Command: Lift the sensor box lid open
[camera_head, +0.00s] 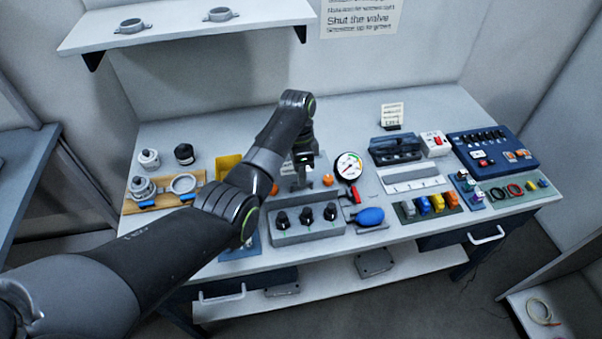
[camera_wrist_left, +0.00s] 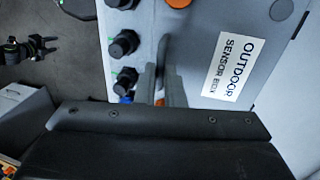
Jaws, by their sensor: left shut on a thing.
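The sensor box (camera_head: 318,161) is a grey box near the middle of the bench, largely hidden behind my left arm in the head view. In the left wrist view its lid (camera_wrist_left: 262,50) fills the right side, with a white label reading "OUTDOOR SENSOR BOX". A slim grey handle (camera_wrist_left: 163,50) stands at the lid's edge near the knobs. My left gripper (camera_head: 300,184) is over the box. Its fingers (camera_wrist_left: 163,84) are shut on the lid handle in the left wrist view. How far the lid is raised, if at all, I cannot tell.
A panel with three black knobs (camera_head: 305,232) lies just in front of the box. A round gauge (camera_head: 349,166) and a blue bulb (camera_head: 369,216) are to the right. A yellow bin (camera_head: 228,166) is at the left. A shelf (camera_head: 180,27) hangs above at the back left.

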